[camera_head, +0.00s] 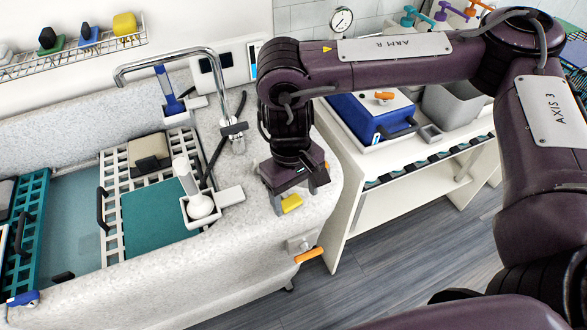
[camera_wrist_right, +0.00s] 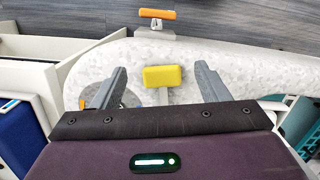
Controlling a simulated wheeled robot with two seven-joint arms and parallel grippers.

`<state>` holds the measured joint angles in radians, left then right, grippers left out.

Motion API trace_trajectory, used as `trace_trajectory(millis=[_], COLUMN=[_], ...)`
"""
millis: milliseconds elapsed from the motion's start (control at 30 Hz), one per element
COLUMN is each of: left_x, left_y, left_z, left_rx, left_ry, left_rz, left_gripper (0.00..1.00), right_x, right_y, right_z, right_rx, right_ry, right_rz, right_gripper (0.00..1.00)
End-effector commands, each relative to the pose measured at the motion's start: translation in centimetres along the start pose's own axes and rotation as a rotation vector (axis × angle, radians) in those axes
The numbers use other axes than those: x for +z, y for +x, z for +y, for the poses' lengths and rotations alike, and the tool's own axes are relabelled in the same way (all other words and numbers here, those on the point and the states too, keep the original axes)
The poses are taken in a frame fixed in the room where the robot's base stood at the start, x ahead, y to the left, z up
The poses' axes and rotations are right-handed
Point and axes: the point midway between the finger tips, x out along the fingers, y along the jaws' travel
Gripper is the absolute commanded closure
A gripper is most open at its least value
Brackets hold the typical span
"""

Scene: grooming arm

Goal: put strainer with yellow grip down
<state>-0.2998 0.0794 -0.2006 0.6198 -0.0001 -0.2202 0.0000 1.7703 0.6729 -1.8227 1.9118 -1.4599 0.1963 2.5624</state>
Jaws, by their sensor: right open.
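The yellow grip (camera_head: 291,203) of the strainer shows just below my right gripper (camera_head: 295,194), at the right end of the speckled tub rim. In the right wrist view the yellow grip (camera_wrist_right: 162,77) lies between the two spread fingers of my right gripper (camera_wrist_right: 159,69), with a visible gap on each side. A pale stem runs from the grip toward the gripper body. A grey round shape (camera_wrist_right: 130,98) shows beside the left finger; whether it belongs to the strainer I cannot tell. The rest of the strainer is hidden by the gripper. My left gripper is not in view.
The speckled tub rim (camera_head: 255,228) runs around the basin. A faucet (camera_head: 175,55) and a white bottle in a holder (camera_head: 200,205) stand left of my gripper. An orange handle (camera_head: 309,255) sticks out below the rim. A white shelf unit (camera_head: 400,205) stands to the right.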

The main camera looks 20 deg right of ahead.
Motion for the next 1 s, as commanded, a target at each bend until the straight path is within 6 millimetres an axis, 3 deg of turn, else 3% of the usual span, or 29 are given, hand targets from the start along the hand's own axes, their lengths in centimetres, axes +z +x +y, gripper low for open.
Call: trace_trajectory(millis=[300, 500, 1000], left_x=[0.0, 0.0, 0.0], left_y=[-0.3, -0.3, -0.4], left_z=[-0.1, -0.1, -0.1], left_rx=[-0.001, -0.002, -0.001], left_ry=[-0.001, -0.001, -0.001], left_rz=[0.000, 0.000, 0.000], left_gripper=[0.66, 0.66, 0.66], right_x=[-0.1, -0.1, 0.0], right_y=[-6.8, -9.5, -10.4], right_z=[0.0, 0.0, 0.0], right_rx=[0.003, 0.002, 0.000], right_ry=[-0.001, 0.001, 0.000], right_rz=[0.007, 0.004, 0.000], right_gripper=[0.32, 0.32, 0.32])
